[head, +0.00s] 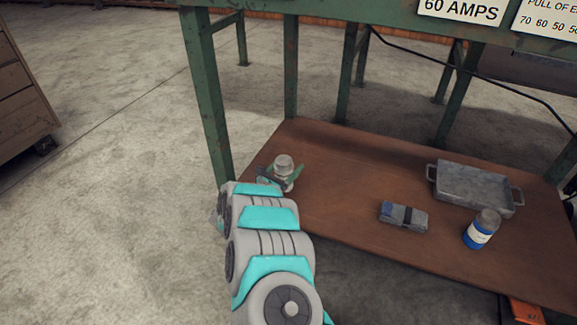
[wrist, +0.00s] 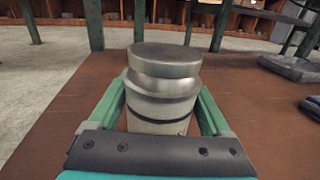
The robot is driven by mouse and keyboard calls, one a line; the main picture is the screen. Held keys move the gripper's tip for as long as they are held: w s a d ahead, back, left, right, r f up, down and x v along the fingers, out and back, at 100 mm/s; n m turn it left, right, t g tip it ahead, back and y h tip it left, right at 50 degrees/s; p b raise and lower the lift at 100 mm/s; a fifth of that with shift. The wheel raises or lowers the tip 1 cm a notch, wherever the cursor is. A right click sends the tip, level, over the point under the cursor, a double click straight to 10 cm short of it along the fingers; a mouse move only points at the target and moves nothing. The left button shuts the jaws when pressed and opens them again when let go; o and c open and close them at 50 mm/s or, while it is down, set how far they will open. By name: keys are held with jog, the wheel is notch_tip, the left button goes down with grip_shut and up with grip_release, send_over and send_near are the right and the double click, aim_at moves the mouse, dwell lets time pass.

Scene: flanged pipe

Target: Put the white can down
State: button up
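The white can (wrist: 160,110) is pale with a grey metal lid and a dark band. It stands upright between the two green fingers of my gripper (wrist: 160,112), which reach along both sides of it and look closed against it. In the head view the can (head: 284,165) shows over the left end of the brown lower shelf (head: 340,200), with my gripper (head: 282,178) around its lower part. The can's bottom is hidden by my gripper, so I cannot tell whether it touches the shelf.
On the shelf to the right are a grey-blue bundle with a dark strap (head: 404,216), a blue and white canister (head: 481,230) and a metal tray with handles (head: 475,187). Green table legs (head: 210,100) rise around the shelf. The shelf's middle is clear.

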jog(key=shift+o, duration=1.1)
jog(key=shift+r, duration=0.2)
jog(key=v, duration=1.2)
jog(key=shift+f, duration=0.1)
